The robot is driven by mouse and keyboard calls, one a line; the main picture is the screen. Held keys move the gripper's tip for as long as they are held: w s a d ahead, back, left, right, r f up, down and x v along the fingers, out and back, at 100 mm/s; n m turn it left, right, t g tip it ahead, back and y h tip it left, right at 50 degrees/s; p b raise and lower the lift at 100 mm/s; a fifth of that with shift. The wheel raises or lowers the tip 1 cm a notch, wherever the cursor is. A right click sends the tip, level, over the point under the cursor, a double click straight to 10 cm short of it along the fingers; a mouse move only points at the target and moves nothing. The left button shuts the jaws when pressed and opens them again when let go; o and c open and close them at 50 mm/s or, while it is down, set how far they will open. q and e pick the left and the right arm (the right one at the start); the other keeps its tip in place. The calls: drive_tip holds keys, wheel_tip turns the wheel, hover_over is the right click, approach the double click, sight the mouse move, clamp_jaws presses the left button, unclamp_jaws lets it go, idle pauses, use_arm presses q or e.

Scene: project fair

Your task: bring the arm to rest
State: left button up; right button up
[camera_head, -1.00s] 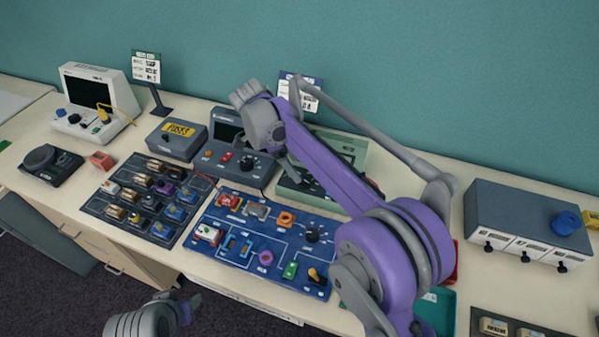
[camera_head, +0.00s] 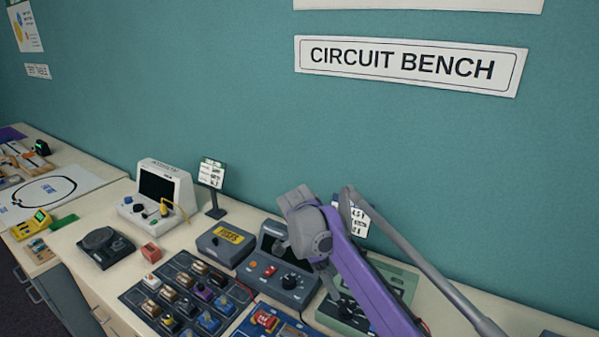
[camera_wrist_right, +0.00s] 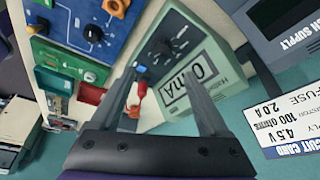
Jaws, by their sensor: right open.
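My right gripper (camera_head: 329,279) hangs at the end of the purple and grey right arm, over the bench between the dark power supply (camera_head: 281,268) and the green meter (camera_head: 398,280). In the right wrist view its two grey fingers (camera_wrist_right: 157,72) are spread apart with nothing held between them. The green meter (camera_wrist_right: 188,62) with its dial and display shows beyond and between the fingers. A red plug or lead (camera_wrist_right: 141,92) also shows between them; whether a finger touches it I cannot tell. My left gripper is out of view.
A grey fuses box (camera_head: 224,243), a tray of small parts (camera_head: 135,296) and a blue circuit board (camera_head: 243,329) lie left of and below the right arm. A white screen instrument (camera_head: 184,188) and a card stand (camera_head: 212,174) are farther left. The teal wall rises behind.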

drive_tip(key=s+d+f+n+t+y, duration=0.1)
drive_tip(key=s+d+f+n+t, duration=0.1)
drive_tip(key=s+n, duration=0.4)
drive_tip(key=s+d+f+n+t+y, duration=0.2)
drive_tip(key=s+f+n, duration=0.3)
drive_tip(key=s, duration=0.6)
drive_tip(key=s+d+f+n+t+y, duration=0.1)
drive_tip(key=s+d+f+n+t, duration=0.1)
drive_tip(key=s+n, duration=0.5)
drive_tip(key=shift+s+d+f+n, duration=0.2)
drive_tip(key=shift+s+d+f, duration=0.1)
drive_tip(key=shift+s+f, duration=0.25)
drive_tip(key=shift+s+d+f+n, duration=0.2)
drive_tip(key=shift+s+d+f, duration=0.15)
drive_tip(key=shift+s, duration=0.25)
drive_tip(key=shift+f, duration=0.1)
